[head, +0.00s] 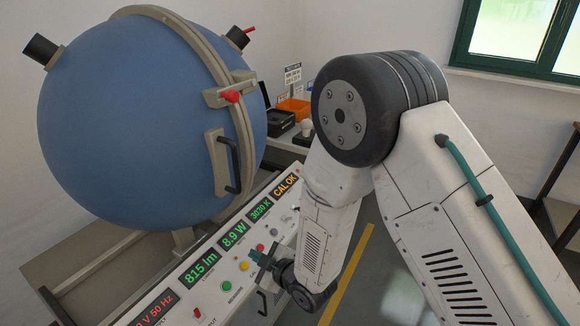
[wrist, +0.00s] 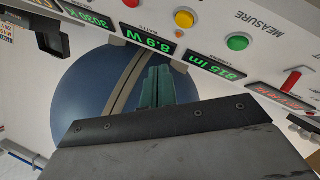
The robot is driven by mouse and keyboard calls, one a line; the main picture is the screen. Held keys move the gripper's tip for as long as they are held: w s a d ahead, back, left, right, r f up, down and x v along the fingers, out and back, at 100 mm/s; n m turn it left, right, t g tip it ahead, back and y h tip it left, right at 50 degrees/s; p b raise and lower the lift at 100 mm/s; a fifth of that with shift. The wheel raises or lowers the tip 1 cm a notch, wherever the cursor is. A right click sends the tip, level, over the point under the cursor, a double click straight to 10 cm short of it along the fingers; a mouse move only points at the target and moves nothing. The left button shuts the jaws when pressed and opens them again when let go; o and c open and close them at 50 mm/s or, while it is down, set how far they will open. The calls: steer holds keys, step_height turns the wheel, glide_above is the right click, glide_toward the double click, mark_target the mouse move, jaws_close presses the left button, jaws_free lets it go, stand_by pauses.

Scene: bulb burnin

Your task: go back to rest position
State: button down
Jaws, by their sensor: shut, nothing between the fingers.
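My gripper (head: 262,256) is in front of the white control panel (head: 212,296), near its buttons. In the wrist view its green fingers (wrist: 155,88) are together with nothing between them. The panel displays read 815 lm (head: 201,270), 8.9 W (head: 234,235), 3030 K (head: 261,210) and CAL OK. A green button (head: 227,286) and a yellow button (head: 244,266) sit just left of my gripper. The green button also shows in the wrist view (wrist: 238,41), beside the word MEASURE. I cannot tell whether my gripper touches the panel.
The big blue sphere (head: 110,130), with a red-knobbed latch (head: 231,96), stands behind the panel. An orange bin (head: 294,107) and a black box (head: 280,122) are on a bench behind. A yellow floor line (head: 347,275) runs over open floor right of the panel.

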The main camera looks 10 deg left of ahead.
steer(key=s+d+f+m+g+h, duration=0.2)
steer(key=s+d+f+h, duration=0.15)
steer(key=f, duration=0.35)
steer(key=d+r+m+g+h, duration=0.3)
steer(key=d+r+h, duration=0.15)
steer(key=d, duration=0.55)
steer(key=s+d+r+m+h, duration=0.1)
steer(key=s+d+r+m, duration=0.3)
steer(key=s+d+r, duration=0.3)
steer(key=s+d+r+m+g+h, duration=0.1)
steer(key=s+d+r+m, duration=0.3)
steer(key=s+d+r, duration=0.3)
steer(key=s+d+r+m+g+h, duration=0.1)
steer(key=s+d+r+m, duration=0.4)
steer(key=d+r, duration=1)
step_height(320, 180, up, 4)
steer(key=s, duration=0.2)
steer(key=shift+s+d+r+h, duration=0.15)
steer(key=shift+s+d+h, duration=0.15)
steer(key=shift+s+d, duration=0.1)
steer(key=shift+a, duration=0.15)
